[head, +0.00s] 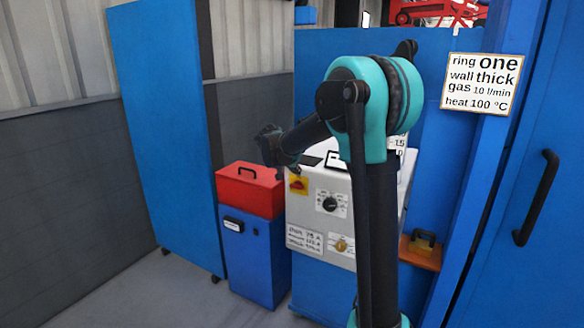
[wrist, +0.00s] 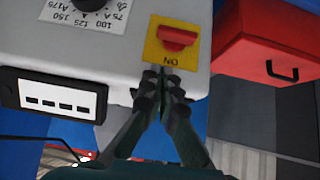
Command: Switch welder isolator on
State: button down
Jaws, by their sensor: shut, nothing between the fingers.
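The welder is a white-topped machine (head: 325,215) in the middle of the head view. Its isolator (head: 298,185) is a red handle on a yellow plate at the upper left of the front panel. In the wrist view the red isolator handle (wrist: 178,37) lies roughly crosswise on its plate, with the word ON, seen upside down, at the plate's lower edge. My gripper (wrist: 166,78) is shut and empty, its fingertips just below that edge in the picture. Whether they touch the panel cannot be told. In the head view my gripper (head: 273,146) is above and left of the isolator.
A red toolbox (head: 248,190) sits on a blue cabinet (head: 250,260) left of the welder. A dial (head: 329,204) and a yellowish knob (head: 341,245) are on the welder's front. A tall blue panel (head: 165,140) stands at left; clear floor lies before it.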

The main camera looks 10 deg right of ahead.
aim_at(301, 185)
jog(key=f, duration=0.2)
jog(key=w+f, duration=0.1)
jog(key=shift+d+f, duration=0.35)
jog(key=shift+f, duration=0.75)
